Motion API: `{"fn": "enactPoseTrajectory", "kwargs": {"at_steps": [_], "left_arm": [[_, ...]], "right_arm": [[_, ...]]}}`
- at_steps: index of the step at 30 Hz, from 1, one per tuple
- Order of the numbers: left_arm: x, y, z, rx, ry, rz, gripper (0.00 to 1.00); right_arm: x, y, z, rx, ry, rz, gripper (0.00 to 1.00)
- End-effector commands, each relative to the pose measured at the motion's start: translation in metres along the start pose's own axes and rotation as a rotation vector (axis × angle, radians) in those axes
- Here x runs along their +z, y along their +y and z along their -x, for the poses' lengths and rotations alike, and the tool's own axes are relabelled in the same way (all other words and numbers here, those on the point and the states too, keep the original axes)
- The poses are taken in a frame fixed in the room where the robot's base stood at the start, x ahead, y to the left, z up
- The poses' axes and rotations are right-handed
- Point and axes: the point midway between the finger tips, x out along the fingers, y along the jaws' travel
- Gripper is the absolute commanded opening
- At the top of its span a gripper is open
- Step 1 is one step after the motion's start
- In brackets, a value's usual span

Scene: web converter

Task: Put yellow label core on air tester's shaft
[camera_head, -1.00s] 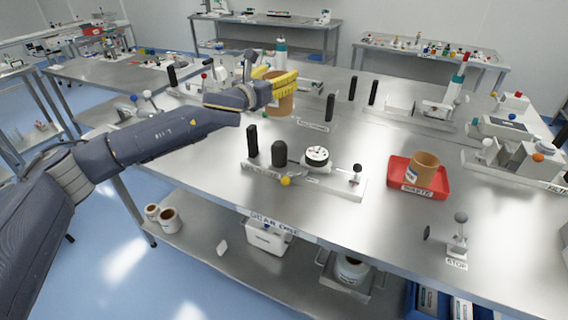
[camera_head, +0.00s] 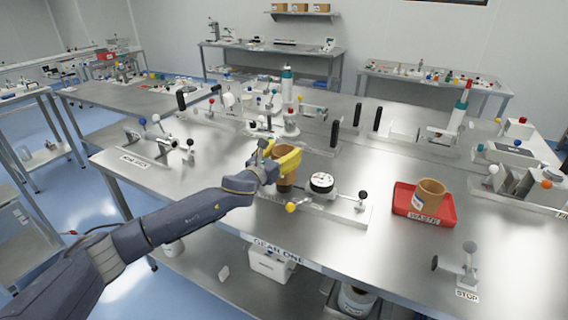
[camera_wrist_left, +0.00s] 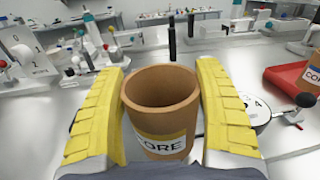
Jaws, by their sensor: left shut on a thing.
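The brown core with a yellow-banded label reading CORE (camera_wrist_left: 163,118) is upright between the yellow fingers of my left gripper (camera_wrist_left: 162,105). In the head view my left gripper (camera_head: 284,158) is shut on this core (camera_head: 287,178), over the left end of the air tester (camera_head: 335,207). The dark shaft is mostly hidden under the core, and I cannot tell whether the core's lower end is around it. The tester's round gauge (camera_head: 321,182) is just right of the core. My right gripper is not in view.
A red WASTE tray (camera_head: 447,212) with another core (camera_head: 428,195) stands to the right of the tester. A STOP lever (camera_head: 467,268) is near the front edge. Black posts (camera_head: 334,133) stand behind. Bare table lies left of the tester.

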Motion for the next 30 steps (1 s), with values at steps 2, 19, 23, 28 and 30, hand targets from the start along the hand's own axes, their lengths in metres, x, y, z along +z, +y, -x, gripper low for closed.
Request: {"fn": "enactPoseTrajectory", "kwargs": {"at_steps": [2, 19, 23, 28, 30], "left_arm": [[-0.004, 0.000, 0.000, 0.000, 0.000, 0.001, 0.23], [-0.043, 0.000, 0.000, 0.000, 0.000, 0.001, 0.23], [-0.043, 0.000, 0.000, 0.000, 0.000, 0.000, 0.23], [-0.045, 0.000, 0.000, 0.000, 0.001, 0.001, 0.23], [-0.047, 0.000, 0.000, 0.000, 0.001, 0.000, 0.72]], "right_arm": [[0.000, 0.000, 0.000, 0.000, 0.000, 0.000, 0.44], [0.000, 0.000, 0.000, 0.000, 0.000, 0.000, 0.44], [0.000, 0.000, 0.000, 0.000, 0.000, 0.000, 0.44], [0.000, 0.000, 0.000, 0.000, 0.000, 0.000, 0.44], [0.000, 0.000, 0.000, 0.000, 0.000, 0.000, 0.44]]}}
